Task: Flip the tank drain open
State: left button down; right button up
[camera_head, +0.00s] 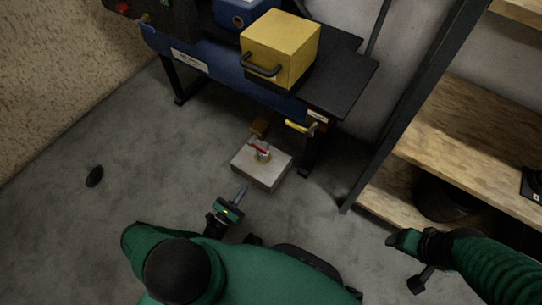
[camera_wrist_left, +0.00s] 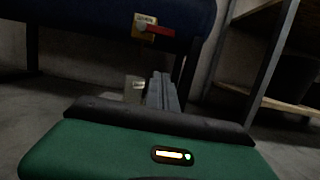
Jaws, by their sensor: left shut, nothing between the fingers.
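The blue tank (camera_head: 218,68) stands on dark legs at the back; its underside (camera_wrist_left: 100,20) fills the top of the left wrist view. A short red lever (camera_head: 257,149) on a brass fitting appears over a grey block (camera_head: 262,168) on the floor. In the left wrist view a red lever (camera_wrist_left: 160,30) sits beside a labelled brass-coloured plate (camera_wrist_left: 144,27) at the tank. My left gripper (camera_head: 241,191) is shut and empty, in front of the block and apart from the lever. Its fingers (camera_wrist_left: 162,90) partly hide the block. My right gripper (camera_head: 402,240) is far to the right; its fingers are unclear.
A yellow box (camera_head: 280,50) with a dark handle sits on the tank unit. A yellow lever (camera_head: 298,127) sticks out near its right leg. A wooden shelf rack (camera_head: 465,135) stands at right. A small dark object (camera_head: 95,176) lies on the open floor at left.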

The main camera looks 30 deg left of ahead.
pick_arm(q)
jog(key=shift+a, duration=0.1)
jog(key=shift+w+f, duration=0.1)
jog(key=w+d+r+b, duration=0.1)
jog(key=w+r+b, duration=0.3)
jog(key=w, duration=0.5)
notch_tip(320, 180, up, 3)
jog(key=shift+w+f, duration=0.2)
jog(key=shift+w, duration=0.05)
